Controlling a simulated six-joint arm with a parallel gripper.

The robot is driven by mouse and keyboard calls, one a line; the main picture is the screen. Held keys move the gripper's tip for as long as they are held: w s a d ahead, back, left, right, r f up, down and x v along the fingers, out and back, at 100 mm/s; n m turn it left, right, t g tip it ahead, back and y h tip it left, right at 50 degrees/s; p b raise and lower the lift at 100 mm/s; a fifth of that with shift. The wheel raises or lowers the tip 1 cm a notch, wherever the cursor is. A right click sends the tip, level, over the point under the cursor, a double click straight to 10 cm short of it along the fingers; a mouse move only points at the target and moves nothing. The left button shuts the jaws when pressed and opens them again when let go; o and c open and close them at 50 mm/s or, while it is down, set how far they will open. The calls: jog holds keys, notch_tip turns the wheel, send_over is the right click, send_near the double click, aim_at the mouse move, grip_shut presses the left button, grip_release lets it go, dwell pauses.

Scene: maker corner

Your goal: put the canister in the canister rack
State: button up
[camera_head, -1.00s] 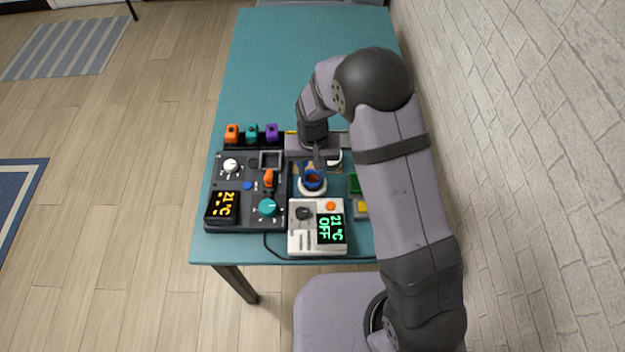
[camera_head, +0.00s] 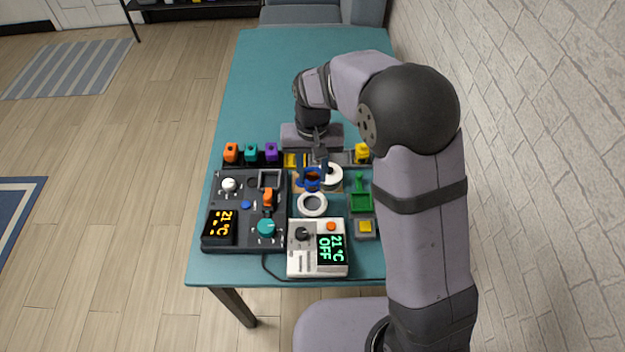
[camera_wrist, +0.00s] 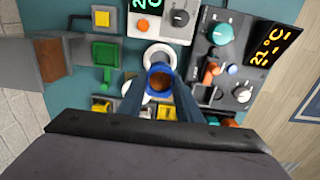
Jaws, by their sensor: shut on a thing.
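A blue, round, open-topped canister (camera_head: 311,180) with a brown inside is held by my gripper (camera_head: 319,164). In the wrist view the canister (camera_wrist: 160,80) sits between the two fingers of my gripper (camera_wrist: 160,98). It is just behind the white ring (camera_head: 312,204), which is bare in the head view. A dark rack strip (camera_head: 226,165) at the back left carries orange (camera_head: 231,152), teal (camera_head: 251,152) and purple (camera_head: 271,152) blocks. I cannot tell for sure which fixture is the canister rack. Part of the back row is hidden by my gripper.
A dark control panel (camera_head: 228,200) stands left, a white display box (camera_head: 303,262) in front. A second white round piece (camera_head: 332,175), a green tray (camera_head: 361,202) and a yellow button box (camera_head: 365,228) are near. The teal table (camera_head: 255,85) is clear behind.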

jog(key=shift+r, duration=0.25)
jog(key=shift+w, duration=0.3)
jog(key=w+d+f+m+p, duration=0.1)
jog(key=w+d+p, duration=0.2)
jog(key=w, duration=0.5)
jog(key=w+d+f+m+p, duration=0.1)
jog(key=w+d+f+p, duration=0.1)
jog(key=w+d, duration=0.4)
jog(key=shift+w+f+p, duration=0.25)
jog(key=shift+w+p, duration=0.15)
jog(key=shift+w, duration=0.85)
jog(key=shift+f, duration=0.2)
jog(key=shift+f+b, duration=2)
jog(key=shift+f, duration=1.05)
jog(key=shift+f+b, duration=0.45)
jog(key=shift+f, duration=0.05)
